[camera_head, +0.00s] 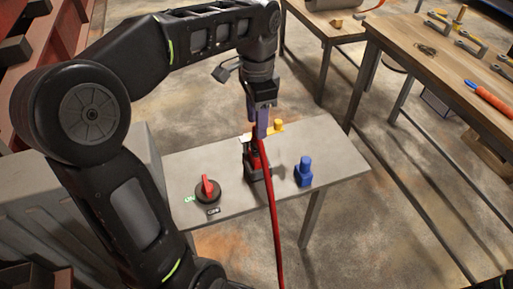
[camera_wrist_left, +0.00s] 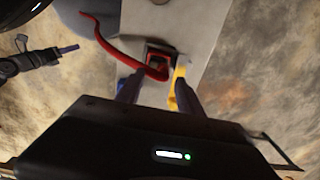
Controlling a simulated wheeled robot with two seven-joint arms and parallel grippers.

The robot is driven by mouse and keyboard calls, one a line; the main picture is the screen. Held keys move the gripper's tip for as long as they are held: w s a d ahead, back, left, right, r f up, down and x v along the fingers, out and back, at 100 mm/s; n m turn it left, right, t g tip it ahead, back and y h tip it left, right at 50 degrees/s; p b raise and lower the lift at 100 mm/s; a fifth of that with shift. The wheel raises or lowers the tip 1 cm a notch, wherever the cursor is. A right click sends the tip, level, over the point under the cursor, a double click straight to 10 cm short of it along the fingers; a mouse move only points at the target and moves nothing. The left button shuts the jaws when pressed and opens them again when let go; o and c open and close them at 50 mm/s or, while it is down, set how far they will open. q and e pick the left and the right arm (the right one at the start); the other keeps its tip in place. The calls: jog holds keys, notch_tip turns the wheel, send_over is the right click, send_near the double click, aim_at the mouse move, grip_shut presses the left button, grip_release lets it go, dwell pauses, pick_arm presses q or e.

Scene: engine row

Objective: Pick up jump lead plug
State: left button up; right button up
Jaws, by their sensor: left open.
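The jump lead's red cable (camera_head: 272,207) runs up from the bottom edge to a red plug at a red-and-black socket block (camera_head: 256,167) on the grey bench. In the left wrist view the red plug end (camera_wrist_left: 157,72) lies in front of the block, and the cable curves off left. My left gripper (camera_head: 262,128) points down over the plug, partly hiding it. Its open fingers (camera_wrist_left: 158,88) stand either side of the plug end in the picture; contact cannot be told. My right gripper (camera_wrist_left: 66,49) shows small at the left wrist view's upper left, its jaw state unclear.
A red-handled rotary switch (camera_head: 207,190) with ON and OFF labels is at left. Wooden workbenches (camera_head: 395,28) with tools stand at the upper right.

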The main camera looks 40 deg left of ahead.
aim_at(257, 142)
pick_arm(q)
jog(key=shift+s+d+r, duration=0.15)
jog(key=shift+s+d, duration=0.05)
jog(key=shift+w+a+f, duration=0.1)
jog(key=shift+f, duration=1.3)
notch_tip(257, 142, down, 5)
jog(key=shift+f+p, duration=0.1)
jog(key=shift+p, duration=0.3)
jog(key=shift+c, duration=0.3)
grip_shut()
dwell(0.6)
